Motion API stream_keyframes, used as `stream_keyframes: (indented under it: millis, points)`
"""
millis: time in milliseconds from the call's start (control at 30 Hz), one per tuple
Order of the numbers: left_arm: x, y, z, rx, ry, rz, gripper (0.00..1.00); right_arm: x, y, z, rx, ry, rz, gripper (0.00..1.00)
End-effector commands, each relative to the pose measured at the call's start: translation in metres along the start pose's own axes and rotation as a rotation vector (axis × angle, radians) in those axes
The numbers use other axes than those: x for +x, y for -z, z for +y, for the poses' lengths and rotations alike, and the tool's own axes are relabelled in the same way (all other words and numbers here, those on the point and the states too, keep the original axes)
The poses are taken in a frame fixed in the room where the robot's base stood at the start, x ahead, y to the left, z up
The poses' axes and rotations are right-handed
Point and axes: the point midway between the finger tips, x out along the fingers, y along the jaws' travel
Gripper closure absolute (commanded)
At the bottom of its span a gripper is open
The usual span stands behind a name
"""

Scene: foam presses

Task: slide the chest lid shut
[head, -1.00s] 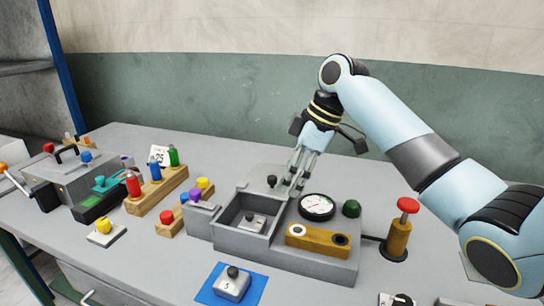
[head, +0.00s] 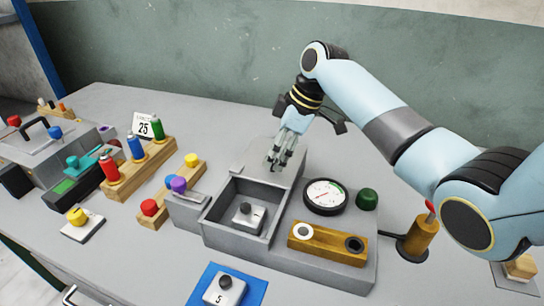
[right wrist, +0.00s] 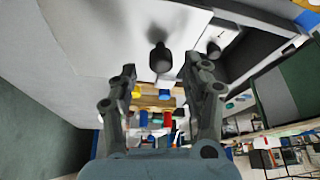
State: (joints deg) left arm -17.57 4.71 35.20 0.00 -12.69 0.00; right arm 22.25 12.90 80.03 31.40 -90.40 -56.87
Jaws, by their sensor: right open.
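The grey chest (head: 206,216) stands open in the middle of the table. Its flat grey lid (head: 248,158) is slid back behind the opening. A small metal weight with a black knob (head: 247,213) lies inside the chest. My right gripper (head: 277,160) is over the lid, pointing down, and hides the lid's knob in the head view. In the right wrist view the black lid knob (right wrist: 160,57) shows ahead of the open fingers (right wrist: 160,85), with nothing gripped. Whether a finger touches it I cannot tell. My left gripper is not in view.
Right of the chest are a dial gauge (head: 326,196), a green dome (head: 366,198) and a wooden block (head: 327,243). A weight on a blue mat (head: 205,288) lies in front. Wooden racks with coloured pieces (head: 150,172) stand to the left.

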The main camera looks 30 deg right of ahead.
Motion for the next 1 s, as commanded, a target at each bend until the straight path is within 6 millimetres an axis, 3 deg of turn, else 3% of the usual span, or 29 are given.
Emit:
stream_keyframes:
  millis: [200,533,900,1000]
  points:
    - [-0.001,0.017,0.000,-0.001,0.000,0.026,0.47,0.024,0.000,0.000,0.001,0.001,0.000,0.51]
    - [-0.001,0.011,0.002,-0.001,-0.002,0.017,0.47,0.027,0.000,0.000,0.000,-0.001,0.000,0.52]
    - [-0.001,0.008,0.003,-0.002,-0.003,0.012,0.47,0.027,0.000,0.000,0.000,-0.001,-0.001,1.00]
    - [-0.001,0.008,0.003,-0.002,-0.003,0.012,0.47,0.027,0.000,0.000,0.000,-0.001,-0.001,1.00]
